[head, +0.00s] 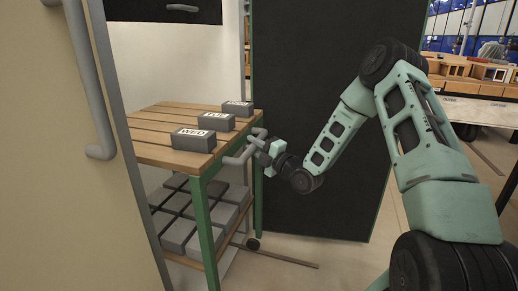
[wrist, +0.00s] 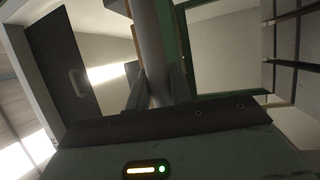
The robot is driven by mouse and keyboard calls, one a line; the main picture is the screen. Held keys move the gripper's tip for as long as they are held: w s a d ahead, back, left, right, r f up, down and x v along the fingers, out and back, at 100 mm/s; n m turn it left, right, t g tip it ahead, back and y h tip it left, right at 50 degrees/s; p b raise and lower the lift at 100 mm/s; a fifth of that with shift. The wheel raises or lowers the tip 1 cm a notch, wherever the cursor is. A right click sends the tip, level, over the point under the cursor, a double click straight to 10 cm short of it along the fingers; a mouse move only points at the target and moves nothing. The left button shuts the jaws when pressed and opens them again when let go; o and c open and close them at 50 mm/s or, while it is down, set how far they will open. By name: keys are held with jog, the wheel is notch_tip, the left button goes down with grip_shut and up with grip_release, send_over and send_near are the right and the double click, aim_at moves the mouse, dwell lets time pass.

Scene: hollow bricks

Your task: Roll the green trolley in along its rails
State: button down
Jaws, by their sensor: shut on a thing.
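The green trolley (head: 201,215) has green legs, a slatted wooden top and a lower shelf. Its left part is hidden behind a beige panel. A grey bar handle (head: 236,160) sticks out from its right end. My gripper (head: 260,146) is shut on this handle. In the wrist view the grey handle bar (wrist: 147,45) runs down between my two fingers (wrist: 156,92). A trolley wheel (head: 253,244) shows near the floor. A dark strip (head: 285,258), which looks like a rail, runs along the floor to the right of it.
Labelled grey bricks, among them WED (head: 193,140) and TUE (head: 218,121), stand on the top. Several grey bricks (head: 178,235) fill the lower shelf. The beige panel (head: 50,180) with a long handle (head: 101,152) stands at left. A tall dark panel (head: 325,75) stands behind my arm.

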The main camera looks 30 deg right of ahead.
jog(key=w+a+b, duration=0.2)
jog(key=w+a, duration=0.2)
jog(key=w, duration=0.2)
jog(key=w+a+b, duration=0.3)
jog(key=w+a, duration=0.2)
jog(key=w, duration=0.1)
jog(key=w+a+b, duration=0.2)
jog(key=w+a, duration=0.3)
jog(key=w, duration=0.1)
jog(key=shift+a, duration=0.1)
jog(key=shift+w+a+b, duration=0.3)
jog(key=shift+w+a, duration=0.05)
jog(key=shift+w, duration=0.1)
jog(key=shift+w+r, duration=0.1)
jog(key=shift+r, duration=0.05)
jog(key=shift+a, duration=0.1)
jog(key=c, duration=1.3)
grip_release()
jog(key=shift+w, duration=0.1)
jog(key=shift+o, duration=0.2)
jog(key=p+v, duration=0.2)
jog(key=v, duration=1.5)
jog(key=shift+s, duration=0.25)
